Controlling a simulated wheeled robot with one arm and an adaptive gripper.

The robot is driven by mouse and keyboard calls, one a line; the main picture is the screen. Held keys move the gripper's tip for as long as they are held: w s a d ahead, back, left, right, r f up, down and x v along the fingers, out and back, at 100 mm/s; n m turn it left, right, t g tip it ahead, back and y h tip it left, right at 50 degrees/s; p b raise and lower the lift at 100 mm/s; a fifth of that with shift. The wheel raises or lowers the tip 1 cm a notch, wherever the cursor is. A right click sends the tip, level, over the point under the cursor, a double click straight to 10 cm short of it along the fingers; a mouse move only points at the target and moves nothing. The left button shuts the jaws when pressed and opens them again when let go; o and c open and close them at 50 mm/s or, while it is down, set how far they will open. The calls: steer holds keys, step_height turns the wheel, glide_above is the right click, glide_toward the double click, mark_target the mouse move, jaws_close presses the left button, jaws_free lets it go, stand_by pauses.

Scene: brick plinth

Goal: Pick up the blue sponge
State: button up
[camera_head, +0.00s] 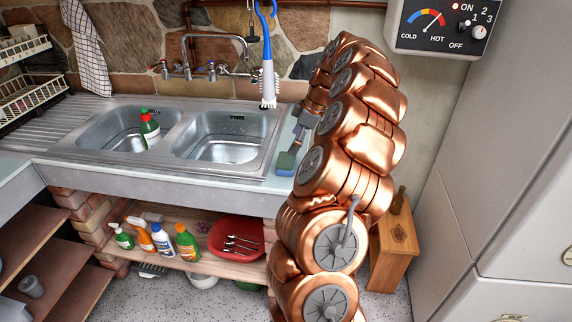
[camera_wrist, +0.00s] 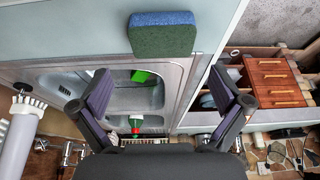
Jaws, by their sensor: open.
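The blue sponge (camera_wrist: 163,20) has a blue top layer over a dark green layer. In the wrist view it lies on the pale counter by the sink, beyond the fingertips. In the head view the sponge (camera_head: 286,160) sits on the counter strip just right of the sink. My gripper (camera_wrist: 160,80) is open, with its two dark fingers spread apart and nothing between them. In the head view my gripper (camera_head: 298,143) is just above and beside the sponge, partly hidden by my copper arm. I cannot tell whether they touch.
A metal double sink (camera_head: 222,138) is left of the sponge; a green bottle (camera_head: 150,128) stands in its left basin. A blue-handled brush (camera_head: 268,80) hangs behind. Several bottles and a red bowl (camera_head: 236,240) are on the shelf below. A white cabinet (camera_head: 520,170) stands right.

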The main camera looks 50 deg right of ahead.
mark_target(287, 160)
steer(key=shift+s+p+x, duration=0.15)
steer(key=shift+p+x, duration=0.6)
steer(key=shift+x, duration=1.15)
steer(key=shift+s+p+x, duration=0.2)
steer(key=shift+p+x, duration=0.55)
steer(key=shift+x, duration=1.15)
steer(key=shift+c, duration=0.3)
steer(key=c, duration=0.4)
